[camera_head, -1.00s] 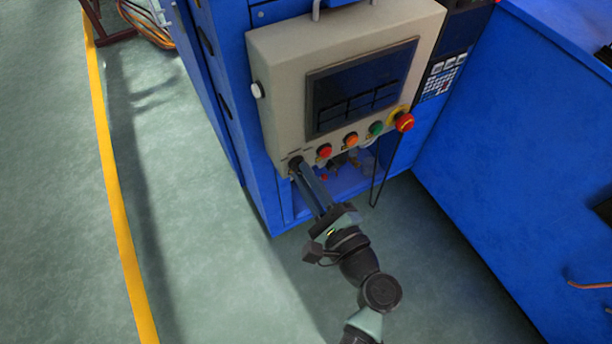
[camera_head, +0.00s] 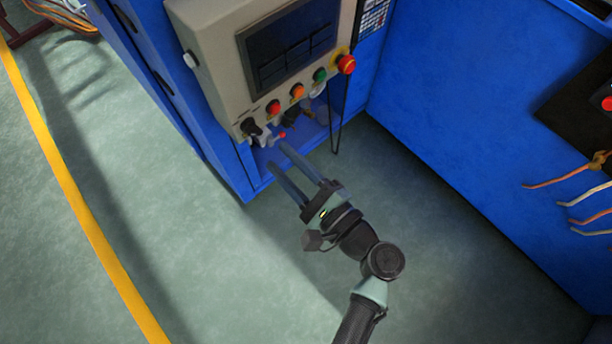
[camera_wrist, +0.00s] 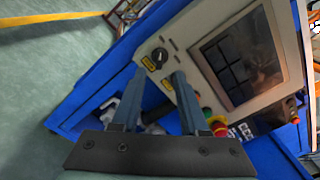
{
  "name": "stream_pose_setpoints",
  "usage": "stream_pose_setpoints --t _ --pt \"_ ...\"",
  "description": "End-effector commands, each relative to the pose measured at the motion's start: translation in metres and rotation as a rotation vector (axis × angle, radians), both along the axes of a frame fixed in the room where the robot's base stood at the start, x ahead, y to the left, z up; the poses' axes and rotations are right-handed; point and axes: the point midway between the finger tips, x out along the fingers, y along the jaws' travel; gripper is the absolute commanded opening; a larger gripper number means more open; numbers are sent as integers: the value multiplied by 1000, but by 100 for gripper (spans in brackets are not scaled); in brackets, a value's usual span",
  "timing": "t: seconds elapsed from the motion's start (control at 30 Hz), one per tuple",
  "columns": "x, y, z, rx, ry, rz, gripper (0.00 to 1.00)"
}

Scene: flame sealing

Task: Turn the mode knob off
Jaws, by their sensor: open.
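The mode knob (camera_head: 250,127) is a small black knob at the lower left corner of the beige control panel (camera_head: 215,75). In the wrist view the knob (camera_wrist: 158,56) shows a pale pointer line, beyond and between my fingertips. I cannot read its setting or the yellow labels by it. My gripper (camera_head: 277,156) is open and empty. Its two long blue-grey fingers point at the panel's lower left, a short way off the knob, and do not appear to touch it. The fingers also show in the wrist view (camera_wrist: 156,74).
Right of the knob sit a red button (camera_head: 273,107), an orange button (camera_head: 297,91), a green button (camera_head: 320,75) and a red emergency stop (camera_head: 346,64). A dark screen (camera_head: 290,45) is above them. A black cable (camera_head: 336,125) hangs below. Green floor (camera_head: 240,270) is clear.

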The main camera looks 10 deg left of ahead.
Motion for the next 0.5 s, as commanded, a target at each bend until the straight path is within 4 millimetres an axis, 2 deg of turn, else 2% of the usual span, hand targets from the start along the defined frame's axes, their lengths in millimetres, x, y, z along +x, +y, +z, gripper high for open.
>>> stream_pose_setpoints --t 0.03,0.2,0.5 --pt "-8 -10 2 0 1 -5 44" --pt "-27 -35 1 0 1 -4 44" --pt "-40 -50 0 0 0 0 44"
